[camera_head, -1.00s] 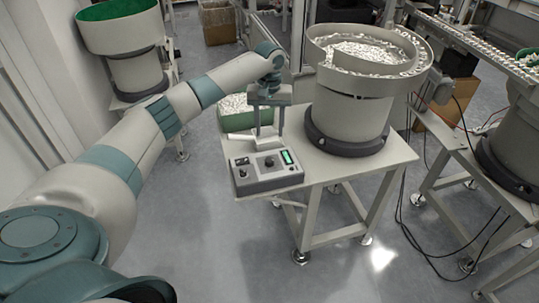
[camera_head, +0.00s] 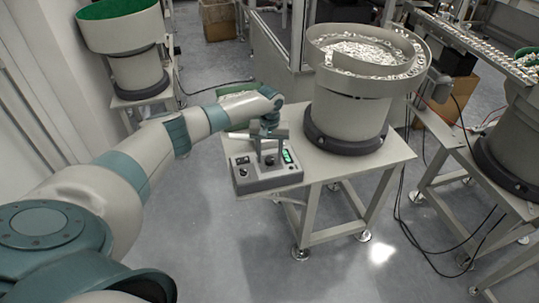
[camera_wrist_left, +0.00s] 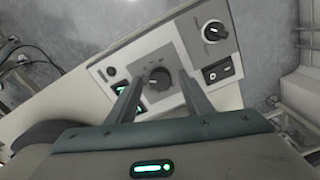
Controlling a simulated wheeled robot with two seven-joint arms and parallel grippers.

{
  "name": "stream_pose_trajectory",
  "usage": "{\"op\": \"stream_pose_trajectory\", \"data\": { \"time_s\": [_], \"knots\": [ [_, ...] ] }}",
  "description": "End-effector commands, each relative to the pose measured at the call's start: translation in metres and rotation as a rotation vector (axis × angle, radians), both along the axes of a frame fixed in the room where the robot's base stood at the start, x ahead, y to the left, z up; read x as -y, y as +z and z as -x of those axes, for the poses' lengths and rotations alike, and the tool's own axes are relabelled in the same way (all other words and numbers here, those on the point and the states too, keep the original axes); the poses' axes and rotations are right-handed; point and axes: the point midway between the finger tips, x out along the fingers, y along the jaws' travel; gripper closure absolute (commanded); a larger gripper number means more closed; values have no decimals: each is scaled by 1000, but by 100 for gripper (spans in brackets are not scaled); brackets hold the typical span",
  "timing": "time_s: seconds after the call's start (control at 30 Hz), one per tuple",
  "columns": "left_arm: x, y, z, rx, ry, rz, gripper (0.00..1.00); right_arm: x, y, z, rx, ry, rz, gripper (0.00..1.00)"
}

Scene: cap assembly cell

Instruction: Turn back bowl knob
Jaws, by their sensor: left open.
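A grey control box (camera_head: 268,180) sits on the front left corner of a pale table, beside a vibratory bowl feeder (camera_head: 348,112). Its larger middle knob (camera_wrist_left: 157,79) is black with a pale pointer mark. My left gripper (camera_head: 269,154) is open above the box, pointing down. In the left wrist view its two fingers (camera_wrist_left: 161,80) stand either side of the middle knob, with a gap on each side. A second knob (camera_wrist_left: 214,32) and a rocker switch (camera_wrist_left: 217,71) lie outside the fingers. A green display (camera_head: 288,156) is right of the gripper. My right gripper is not in view.
The bowl holds many small pale parts and stands close right of my left gripper. A green-lined hopper (camera_head: 120,35) stands at the back left. Another feeder (camera_head: 510,140) is at the right edge. Cables hang right of the table. The floor in front is clear.

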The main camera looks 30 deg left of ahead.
Motion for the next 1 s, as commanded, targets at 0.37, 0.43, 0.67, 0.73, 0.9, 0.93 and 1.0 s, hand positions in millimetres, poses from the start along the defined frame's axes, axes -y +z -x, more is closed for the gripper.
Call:
{"op": "stream_pose_trajectory", "data": {
  "time_s": [0.37,0.43,0.67,0.73,0.9,0.93,1.0],
  "knots": [
    [0,0,0,0,0,0,94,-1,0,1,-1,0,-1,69],
    [0,0,0,0,0,0,95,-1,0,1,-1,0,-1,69],
    [0,1,0,1,-12,1,95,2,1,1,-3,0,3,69],
    [0,1,0,1,-26,1,95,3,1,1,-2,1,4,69],
    [0,1,0,0,-86,1,95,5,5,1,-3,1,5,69],
    [0,1,0,0,-100,1,95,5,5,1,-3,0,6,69],
    [0,2,0,0,-141,1,95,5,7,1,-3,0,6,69]
  ]
}}
